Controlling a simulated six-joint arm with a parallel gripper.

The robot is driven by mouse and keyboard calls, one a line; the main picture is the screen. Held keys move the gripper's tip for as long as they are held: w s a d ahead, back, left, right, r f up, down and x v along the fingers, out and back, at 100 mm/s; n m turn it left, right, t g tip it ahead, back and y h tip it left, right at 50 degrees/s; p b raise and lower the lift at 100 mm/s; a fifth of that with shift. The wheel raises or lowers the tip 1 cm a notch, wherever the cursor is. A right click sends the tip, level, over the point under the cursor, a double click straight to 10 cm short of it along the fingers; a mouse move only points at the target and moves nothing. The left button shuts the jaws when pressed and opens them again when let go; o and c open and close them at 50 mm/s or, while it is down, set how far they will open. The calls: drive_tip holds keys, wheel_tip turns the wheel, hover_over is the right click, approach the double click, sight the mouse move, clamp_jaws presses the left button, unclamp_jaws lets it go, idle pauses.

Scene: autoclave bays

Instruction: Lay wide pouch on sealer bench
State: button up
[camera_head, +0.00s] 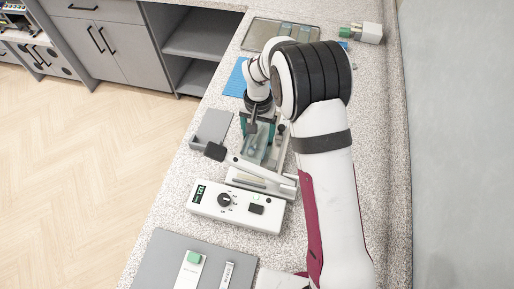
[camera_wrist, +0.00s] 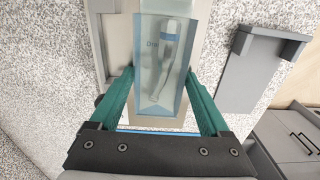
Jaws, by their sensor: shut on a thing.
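A translucent blue pouch (camera_wrist: 158,75) with a metal instrument inside lies between the green fingers of my gripper (camera_wrist: 160,82) in the wrist view. The gripper is shut on it. In the head view my gripper (camera_head: 260,128) points down just behind the sealer (camera_head: 238,207), and the pouch is partly hidden by the fingers. A pale flat bench surface (camera_wrist: 122,40) lies under the pouch. I cannot tell whether the pouch touches it. The sealer has a dial, a display and a dark-ended lever (camera_head: 238,164).
A grey stand (camera_head: 211,128) is left of the gripper; it also shows in the wrist view (camera_wrist: 245,75). A blue mat (camera_head: 236,80) and a tray (camera_head: 248,38) lie farther back. A grey mat (camera_head: 160,262) with small items is in front. The wall runs along the right.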

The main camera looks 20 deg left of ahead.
drive_tip(key=shift+w+a, duration=0.1)
drive_tip(key=shift+w, duration=0.1)
drive_tip(key=o, duration=1.4)
drive_tip(key=shift+r, duration=2.5)
wheel_tip(320, 180, up, 12)
drive_tip(key=s, duration=0.2)
hover_over(255, 137)
wheel_tip(255, 137, down, 9)
drive_tip(key=shift+f, duration=0.1)
